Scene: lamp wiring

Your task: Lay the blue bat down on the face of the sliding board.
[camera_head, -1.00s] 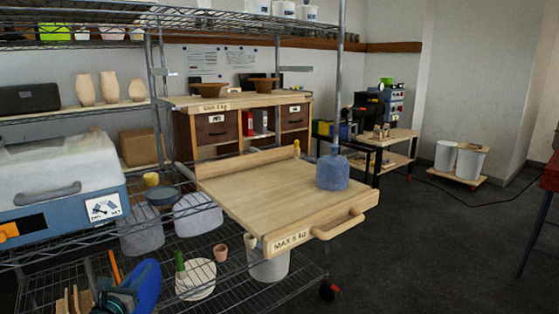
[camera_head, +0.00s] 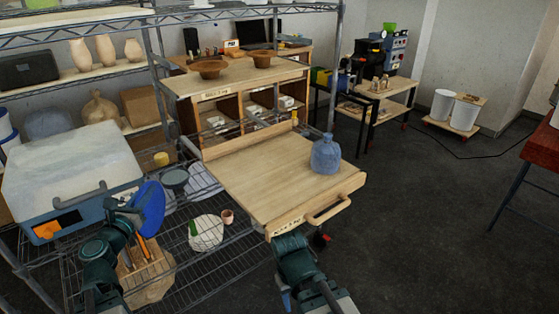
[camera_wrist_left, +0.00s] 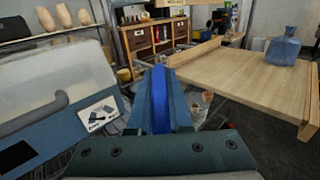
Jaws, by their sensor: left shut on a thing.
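The blue bat (camera_head: 149,208) is a round, thin blue disc, held upright on edge at the left of the head view. My left gripper (camera_wrist_left: 160,128) is shut on it; in the left wrist view the bat (camera_wrist_left: 159,97) shows edge-on between the fingers. The sliding board (camera_head: 262,183) is a pale wooden pull-out surface with a front handle, right of the bat and apart from it. My right gripper (camera_head: 291,243) is below the board's front edge; its fingers cannot be made out.
A white and blue lidded box (camera_head: 75,165) stands left of the bat. A wire shelf post (camera_head: 333,70) rises behind the board.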

